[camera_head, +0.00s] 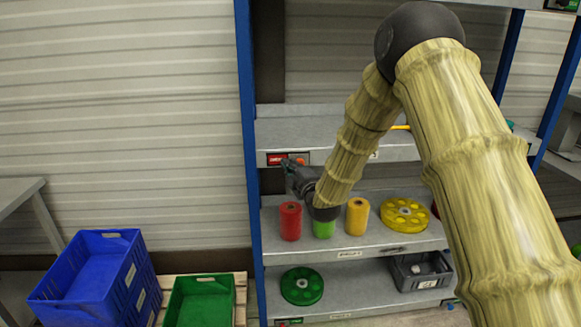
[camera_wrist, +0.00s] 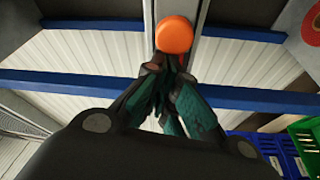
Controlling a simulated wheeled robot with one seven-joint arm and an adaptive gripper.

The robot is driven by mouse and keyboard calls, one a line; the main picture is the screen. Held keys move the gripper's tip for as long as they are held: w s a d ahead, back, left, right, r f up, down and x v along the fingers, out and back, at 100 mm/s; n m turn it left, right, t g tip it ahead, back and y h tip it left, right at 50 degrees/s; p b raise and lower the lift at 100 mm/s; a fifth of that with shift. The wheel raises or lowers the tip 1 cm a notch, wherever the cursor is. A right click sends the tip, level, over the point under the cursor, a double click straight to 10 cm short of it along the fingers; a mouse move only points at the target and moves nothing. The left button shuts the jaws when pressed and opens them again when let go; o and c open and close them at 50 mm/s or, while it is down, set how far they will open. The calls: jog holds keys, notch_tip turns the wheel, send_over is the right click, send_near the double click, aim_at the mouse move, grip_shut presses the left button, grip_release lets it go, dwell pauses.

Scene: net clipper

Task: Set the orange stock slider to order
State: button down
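The orange slider (camera_head: 303,160) is on the front edge of the upper shelf, at the right of a small sign showing a red panel with white lettering (camera_head: 276,159) too small to read surely. In the wrist view the slider is a round orange knob (camera_wrist: 174,34) on a grey rail. My gripper (camera_head: 289,165) is in front of the sign, close to the slider. In the wrist view my gripper's fingers (camera_wrist: 170,65) come together just below the knob, with nothing seen between them. Whether the tips touch the knob I cannot tell.
Below are a red spool (camera_head: 290,222), a green spool (camera_head: 323,229), a yellow spool (camera_head: 357,217) and a yellow reel (camera_head: 403,214). A blue upright (camera_head: 247,120) stands left of the sign. Blue (camera_head: 75,285) and green crates (camera_head: 188,305) are at lower left.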

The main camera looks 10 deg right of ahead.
jog(key=a, duration=0.4)
jog(key=r+b+v, duration=0.1)
jog(key=b+v, duration=0.2)
jog(key=v, duration=0.6)
jog(key=shift+s+d, duration=0.15)
jog(key=shift+s, duration=0.1)
jog(key=shift+f, duration=0.1)
jog(key=s+d+f+m+g+h, duration=0.1)
jog(key=s+f+m+g, duration=0.2)
jog(key=s+f, duration=0.55)
jog(key=s+d+f+m+g+h, duration=0.1)
jog(key=s+f+m+g, duration=0.25)
jog(key=f, duration=0.95)
jog(key=s+d+f+m+g+h, duration=0.1)
jog(key=s+f+m+g, duration=0.15)
jog(key=s+f, duration=0.65)
jog(key=s+f+m+g, duration=0.3)
jog(key=s+f, duration=0.3)
jog(key=s, duration=0.5)
jog(key=s+d+f+m+g, duration=0.1)
jog(key=s+f+m+g, duration=0.2)
jog(key=s+f, duration=0.3)
jog(key=s+f+m+g+h, duration=0.1)
jog(key=s+f, duration=0.5)
jog(key=s, duration=1)
jog(key=m+g, duration=0.1)
jog(key=g, duration=0.1)
jog(key=shift+d+m+g, duration=0.3)
jog(key=shift+d+m, duration=0.05)
jog(key=shift+m, duration=0.05)
